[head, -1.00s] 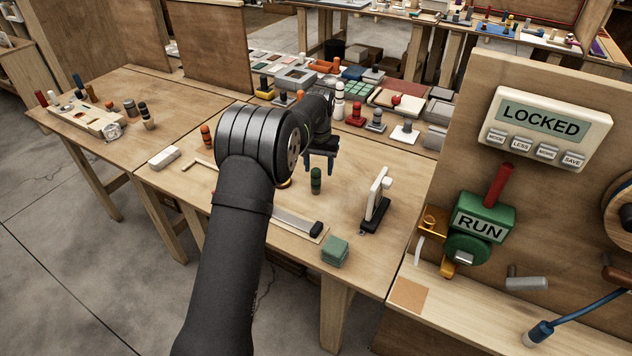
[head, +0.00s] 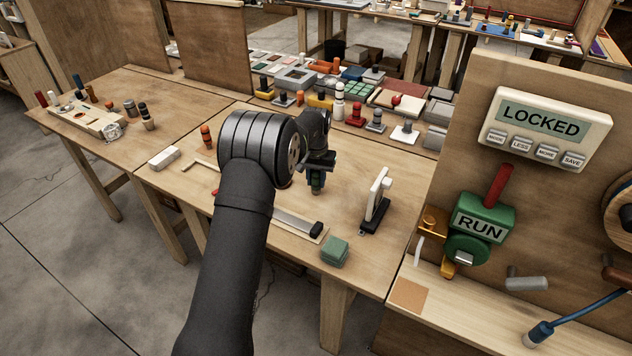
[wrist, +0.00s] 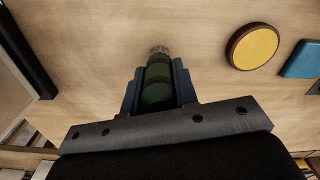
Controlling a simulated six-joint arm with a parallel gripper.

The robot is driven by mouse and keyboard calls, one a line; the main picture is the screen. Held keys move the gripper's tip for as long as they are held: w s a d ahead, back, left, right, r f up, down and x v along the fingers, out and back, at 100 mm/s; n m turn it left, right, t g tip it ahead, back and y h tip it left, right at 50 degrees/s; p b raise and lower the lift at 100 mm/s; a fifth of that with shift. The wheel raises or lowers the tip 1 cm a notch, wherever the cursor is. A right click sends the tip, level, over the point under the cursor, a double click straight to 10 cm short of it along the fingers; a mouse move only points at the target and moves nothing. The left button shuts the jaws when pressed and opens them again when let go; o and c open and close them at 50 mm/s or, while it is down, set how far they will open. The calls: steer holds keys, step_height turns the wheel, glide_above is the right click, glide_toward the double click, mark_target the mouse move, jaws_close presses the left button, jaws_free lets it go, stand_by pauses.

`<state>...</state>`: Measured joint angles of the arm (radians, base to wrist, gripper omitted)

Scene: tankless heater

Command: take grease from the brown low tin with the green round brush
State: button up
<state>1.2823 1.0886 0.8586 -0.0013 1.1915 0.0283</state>
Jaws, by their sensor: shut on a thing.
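The green round brush (head: 316,187) is between the fingers of my gripper (head: 317,175), above or at the wooden bench top; the head view does not show whether it touches the wood. In the wrist view my gripper (wrist: 158,90) is shut on the brush (wrist: 157,90), a dark green banded handle with a pale bristled end pointing away from the palm. The brown low tin (wrist: 253,47) is round, with a brown rim and yellow grease inside. It is open, apart from the brush, to the right in the wrist view. In the head view my arm mostly hides it.
A white upright piece on a black base (head: 376,203) stands to the right of my gripper. A green block (head: 335,250) and a flat tool with a black handle (head: 297,223) lie nearer. A blue piece (wrist: 301,60) lies beside the tin. Bare wood surrounds the brush.

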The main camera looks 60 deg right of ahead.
steer(key=shift+r, duration=0.1)
steer(key=shift+r, duration=0.6)
step_height(320, 180, up, 3)
steer(key=shift+f, duration=0.1)
steer(key=s+a+r, duration=0.2)
steer(key=s+r, duration=0.4)
steer(key=s, duration=0.5)
steer(key=w+a+f+t+h, duration=0.1)
steer(key=w+f+t+h, duration=0.15)
steer(key=w, duration=1.95)
steer(key=shift+g+h, duration=0.25)
steer(key=shift+h, duration=0.2)
steer(key=shift+f, duration=2.5)
steer(key=shift+a+f, duration=0.1)
steer(key=shift+f, duration=0.55)
step_height(320, 180, up, 7)
